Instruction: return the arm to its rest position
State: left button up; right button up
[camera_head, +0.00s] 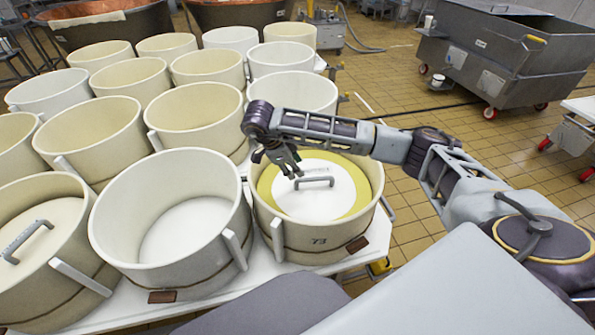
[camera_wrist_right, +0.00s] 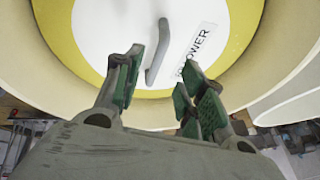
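My right arm reaches in from the right in the head view. In the wrist view the green-padded fingers (camera_wrist_right: 160,78) are apart with nothing between the pads. The handle (camera_wrist_right: 158,52) shows beyond the fingertips, apart from them as far as I can tell. The white lid (camera_head: 314,204) with a yellow rim lies inside the mould. My left gripper is not in view.
Several cream moulds (camera_head: 183,262) stand close together on a white table (camera_head: 342,262), most without lids. Another lid with a handle (camera_head: 27,242) is in the front-left mould. Copper vats (camera_head: 110,25) stand behind. A grey wheeled tub (camera_head: 505,50) is at upper right. Tiled floor (camera_head: 400,80) is open behind my arm.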

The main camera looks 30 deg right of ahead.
jog(key=shift+a+r, duration=0.25)
jog(key=shift+r, duration=0.35)
